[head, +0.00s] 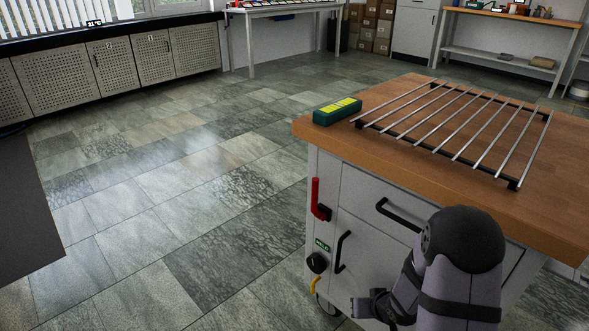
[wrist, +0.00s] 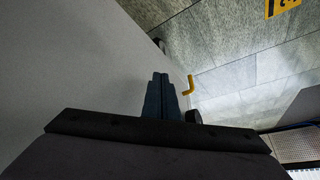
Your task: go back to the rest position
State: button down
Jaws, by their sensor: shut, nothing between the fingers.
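My gripper (wrist: 160,77) shows in the wrist view with its two dark blue fingers together and nothing between them. It is beside the pale front of a wheeled cabinet (head: 365,215); I cannot tell whether it touches. A yellow lever (wrist: 188,86) and a black knob (wrist: 194,117) show just right of the fingers. In the head view my grey-and-black arm is folded low in front of the cabinet, at the bottom right, and I cannot make out the fingers there.
The cabinet's wooden top (head: 440,165) carries a metal rod rack (head: 455,125) and a green-and-yellow box (head: 337,111). A red handle (head: 318,198) and black door handles (head: 341,250) stick out in front. A dark surface (head: 25,215) is at far left. The tiled floor between is clear.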

jog(key=s+d+r+g+h+p, duration=0.1)
jog(key=s+r+g+h+p, duration=0.25)
jog(key=s+r, duration=0.65)
jog(key=s+a+r+g+y+p, duration=0.25)
jog(key=s+a+r+p, duration=0.2)
jog(key=s+r, duration=0.65)
notch_tip(320, 180, up, 54)
jog(key=p, duration=5.4)
jog(key=shift+h, duration=0.3)
jog(key=f+b, duration=0.2)
jog(key=b, duration=0.1)
jog(key=f+b, duration=0.3)
jog(key=shift+w+a+f, duration=0.1)
jog(key=shift+a+f, duration=0.1)
